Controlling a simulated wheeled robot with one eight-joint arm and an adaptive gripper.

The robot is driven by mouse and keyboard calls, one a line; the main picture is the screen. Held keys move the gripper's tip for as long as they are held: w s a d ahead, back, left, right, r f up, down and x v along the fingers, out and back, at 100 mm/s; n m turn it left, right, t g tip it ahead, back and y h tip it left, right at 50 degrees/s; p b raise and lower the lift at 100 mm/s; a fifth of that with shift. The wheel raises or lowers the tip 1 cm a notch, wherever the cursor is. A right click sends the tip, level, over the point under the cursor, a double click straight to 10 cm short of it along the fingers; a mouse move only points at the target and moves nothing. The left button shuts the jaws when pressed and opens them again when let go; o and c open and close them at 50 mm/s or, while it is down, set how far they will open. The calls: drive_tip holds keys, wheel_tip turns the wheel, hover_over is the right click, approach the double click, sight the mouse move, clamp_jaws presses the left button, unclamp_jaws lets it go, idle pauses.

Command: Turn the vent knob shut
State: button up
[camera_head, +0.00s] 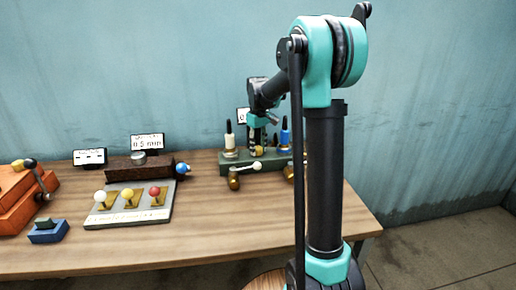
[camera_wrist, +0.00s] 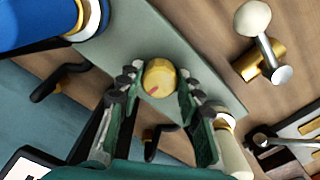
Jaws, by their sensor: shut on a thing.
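The vent knob is a small round yellow knob (camera_wrist: 160,78) with a red mark, on the grey-green block (camera_wrist: 205,62). In the wrist view my gripper (camera_wrist: 158,84) has its two dark fingers on either side of the knob, shut on it. The red mark points toward the lower left in the wrist view. How far the knob is turned, I cannot tell.
A cream-knobbed brass tap (camera_head: 236,178) sits in front. A panel with white, yellow and red knobs (camera_head: 128,217) lies to the left. The front of the wooden table (camera_head: 215,235) is clear.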

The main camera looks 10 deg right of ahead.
sight(258, 148)
drive_tip(key=shift+n, duration=0.4)
drive_tip(key=o, duration=1.2)
drive_tip(key=shift+c, duration=0.2)
wheel_tip(258, 148, up, 12)
